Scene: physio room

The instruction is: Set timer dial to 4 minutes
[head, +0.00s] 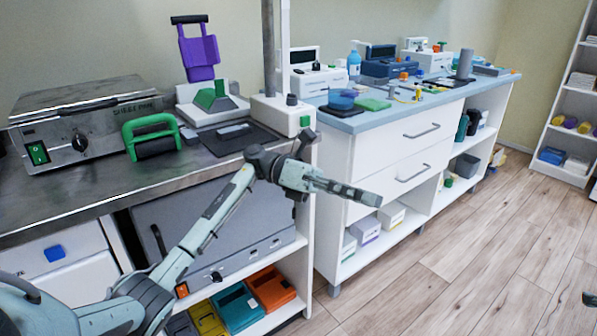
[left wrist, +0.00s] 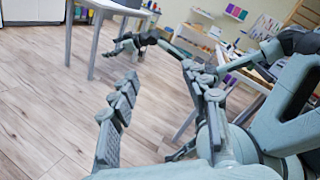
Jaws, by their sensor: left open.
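A steel box unit (head: 100,105) stands on the left counter. Its front has a black round dial (head: 80,144) with a pale pointer mark and a lit green switch (head: 38,153). The dial's scale is too small to read. My left gripper (head: 368,197) is in front of the counters, right of and well apart from the dial, pointing right. Its two spread fingers show empty in the left wrist view (left wrist: 160,85). Another gripper, apparently my right one (left wrist: 128,44), shows small at the back of that view; its jaws are unclear.
A green-handled roller (head: 152,135) stands right of the steel box. A purple-topped device (head: 199,55) and a white post base (head: 283,114) stand farther right. The blue-topped counter (head: 390,113) holds many small items.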

